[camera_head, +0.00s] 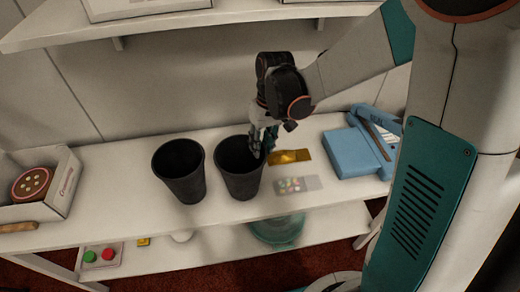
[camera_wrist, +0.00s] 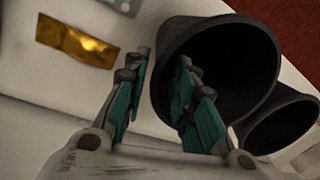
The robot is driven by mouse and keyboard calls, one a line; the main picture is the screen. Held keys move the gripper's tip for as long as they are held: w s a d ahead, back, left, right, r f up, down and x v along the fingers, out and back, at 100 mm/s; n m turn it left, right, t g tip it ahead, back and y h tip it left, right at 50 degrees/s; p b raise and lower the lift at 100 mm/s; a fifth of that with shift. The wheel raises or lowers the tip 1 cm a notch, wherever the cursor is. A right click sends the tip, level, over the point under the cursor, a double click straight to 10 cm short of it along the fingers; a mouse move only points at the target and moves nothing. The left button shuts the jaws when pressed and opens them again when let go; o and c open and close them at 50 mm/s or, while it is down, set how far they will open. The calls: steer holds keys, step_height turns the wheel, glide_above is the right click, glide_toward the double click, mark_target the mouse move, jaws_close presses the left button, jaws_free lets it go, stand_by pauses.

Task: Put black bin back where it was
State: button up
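Two black bins stand upright side by side on the white shelf, the left bin (camera_head: 180,172) and the right bin (camera_head: 240,172). My gripper (camera_head: 262,142) is at the right rim of the right bin, pointing down. In the wrist view, my gripper (camera_wrist: 163,65) straddles the wall of the near bin (camera_wrist: 235,60). One finger is inside the mouth and the other is outside. The fingers are parted with a gap between them, and I see no firm grip on the wall. The other bin (camera_wrist: 285,125) shows partly behind it.
A gold packet (camera_head: 289,157) and a pale card (camera_head: 298,184) lie right of the bins. A blue box (camera_head: 352,152) stands further right. An open white box (camera_head: 60,185) is at the left. A teal bowl (camera_head: 278,230) sits on the lower shelf. Another shelf hangs above.

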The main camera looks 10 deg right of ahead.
steer(key=s+d+r+m+t, duration=0.1)
steer(key=s+d+r+t, duration=0.2)
steer(key=s+r, duration=0.4)
steer(key=s+d+r+m+t+h, duration=0.1)
steer(key=s+d+r+t, duration=0.3)
steer(key=s+r, duration=0.3)
steer(key=shift+s+d+r+m+t, duration=0.3)
steer(key=shift+s+d+r+m, duration=0.1)
steer(key=shift+r, duration=0.55)
